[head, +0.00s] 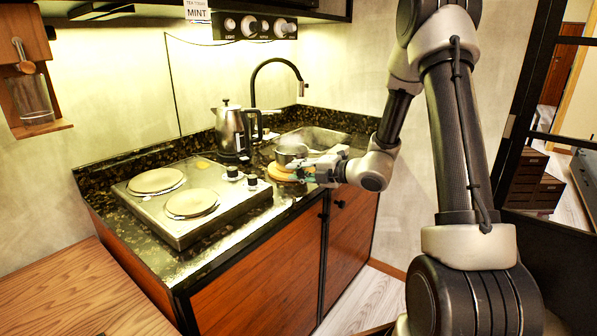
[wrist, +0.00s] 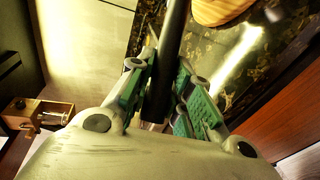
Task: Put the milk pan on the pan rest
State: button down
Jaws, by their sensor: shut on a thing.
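The milk pan (head: 291,152) is a small grey metal pan near the sink's front left corner in the head view. My gripper (head: 312,168) is at its right and is shut on the pan's dark handle (wrist: 174,50), which runs between the fingers in the wrist view. The pan rest (head: 283,174), a round light wooden disc, shows just below and in front of the pan. It also shows at the top of the wrist view (wrist: 218,8), right of the handle. I cannot tell whether the pan touches the rest. The pan's bowl is outside the wrist view.
A steel kettle (head: 232,132) stands left of the pan, behind a two-plate hob (head: 190,208). The sink (head: 318,137) and black tap (head: 277,64) are behind the pan. The dark speckled counter (head: 237,237) has a narrow free strip along its front.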

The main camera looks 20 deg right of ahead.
jog(key=shift+f, duration=0.1)
jog(key=c, duration=1.3)
grip_release()
